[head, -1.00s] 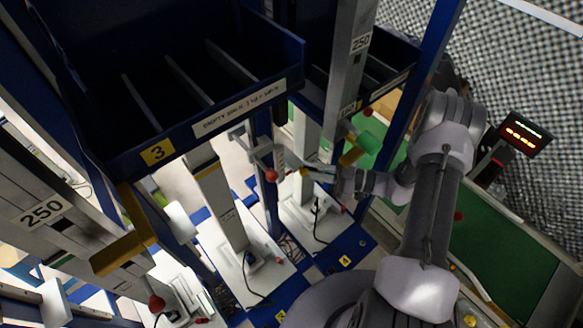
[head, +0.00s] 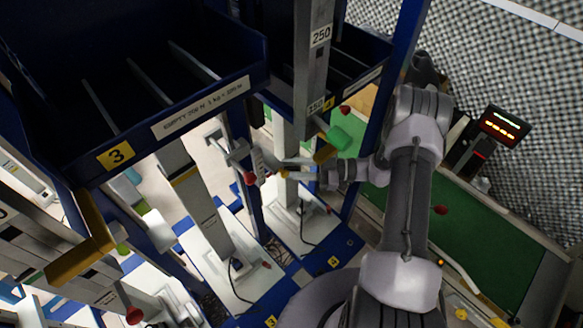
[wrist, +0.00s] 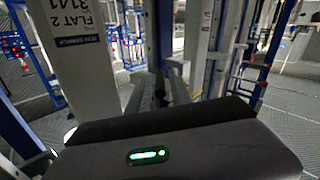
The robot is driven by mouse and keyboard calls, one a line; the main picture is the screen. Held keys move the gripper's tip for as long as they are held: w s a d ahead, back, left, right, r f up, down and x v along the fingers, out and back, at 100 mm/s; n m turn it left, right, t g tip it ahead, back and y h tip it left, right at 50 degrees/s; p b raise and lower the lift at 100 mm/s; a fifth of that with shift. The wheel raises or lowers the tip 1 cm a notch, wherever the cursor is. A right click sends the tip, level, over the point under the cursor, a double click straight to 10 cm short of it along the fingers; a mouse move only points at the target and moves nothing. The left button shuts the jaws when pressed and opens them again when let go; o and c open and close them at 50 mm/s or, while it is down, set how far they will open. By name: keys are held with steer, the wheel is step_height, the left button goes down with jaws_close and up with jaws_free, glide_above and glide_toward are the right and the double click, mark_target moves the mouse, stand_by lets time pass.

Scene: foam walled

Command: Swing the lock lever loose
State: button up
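A lever with a red ball knob (head: 249,178) sticks out from a grey bracket (head: 239,151) on a blue upright, near the middle of the head view. I cannot tell for certain that it is the lock lever, as similar red knobs show elsewhere. My gripper (head: 285,168) is just right of this lever, its two fingers pointing left with a gap between them. The fingers also show in the wrist view (wrist: 162,95), apart, with no held thing visible between them. The fingertips look close to the lever's mount, but contact cannot be told.
A blue bin (head: 185,112) labelled 3 hangs at the upper left. A grey column (head: 313,60) marked 250 stands above my gripper. Another red knob (head: 134,315) is at the lower left. A green-topped surface (head: 500,237) and a red-lit display (head: 503,127) are at right.

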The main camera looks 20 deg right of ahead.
steer(key=shift+o, duration=0.2)
steer(key=shift+d, duration=0.1)
steer(key=p+v, duration=0.1)
steer(key=v, duration=0.6)
steer(key=shift+s+d, duration=0.1)
steer(key=shift+d, duration=0.05)
steer(key=shift+c, duration=0.4)
